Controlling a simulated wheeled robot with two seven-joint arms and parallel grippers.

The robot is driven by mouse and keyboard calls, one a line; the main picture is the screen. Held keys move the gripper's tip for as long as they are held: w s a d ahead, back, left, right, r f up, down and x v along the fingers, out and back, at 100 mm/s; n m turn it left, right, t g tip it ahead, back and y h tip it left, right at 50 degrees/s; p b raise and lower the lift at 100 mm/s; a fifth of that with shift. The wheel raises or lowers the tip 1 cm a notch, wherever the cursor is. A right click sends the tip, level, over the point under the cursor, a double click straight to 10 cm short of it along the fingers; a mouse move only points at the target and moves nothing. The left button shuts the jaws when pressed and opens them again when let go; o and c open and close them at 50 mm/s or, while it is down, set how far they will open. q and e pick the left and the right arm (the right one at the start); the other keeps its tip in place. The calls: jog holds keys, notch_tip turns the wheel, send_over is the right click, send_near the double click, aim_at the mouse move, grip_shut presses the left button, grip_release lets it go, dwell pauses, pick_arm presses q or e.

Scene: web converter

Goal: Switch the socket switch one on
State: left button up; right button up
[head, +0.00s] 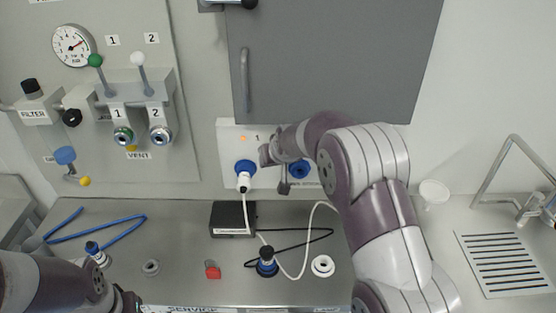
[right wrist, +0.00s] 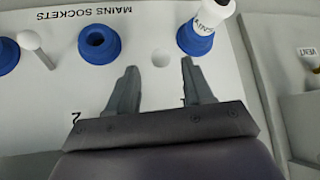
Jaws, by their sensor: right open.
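The white mains socket panel (head: 226,150) is on the wall, and its upside-down lettering shows in the right wrist view (right wrist: 140,35). A white plug (head: 243,183) sits in the left blue socket (head: 245,167). My left gripper (head: 125,301) is low at the left, mostly cut off.
A grey cabinet (head: 335,60) hangs above the panel. The steel bench (head: 185,245) below carries a black box (head: 232,217), cables and a red switch (head: 212,270). Valves with green and white levers (head: 138,72) are at the left. A sink tap (head: 512,150) is at the right.

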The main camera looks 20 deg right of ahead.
jog(key=b+v, duration=0.1)
jog(key=v, duration=0.7)
jog(key=shift+b, duration=0.4)
jog(key=shift+f, duration=0.1)
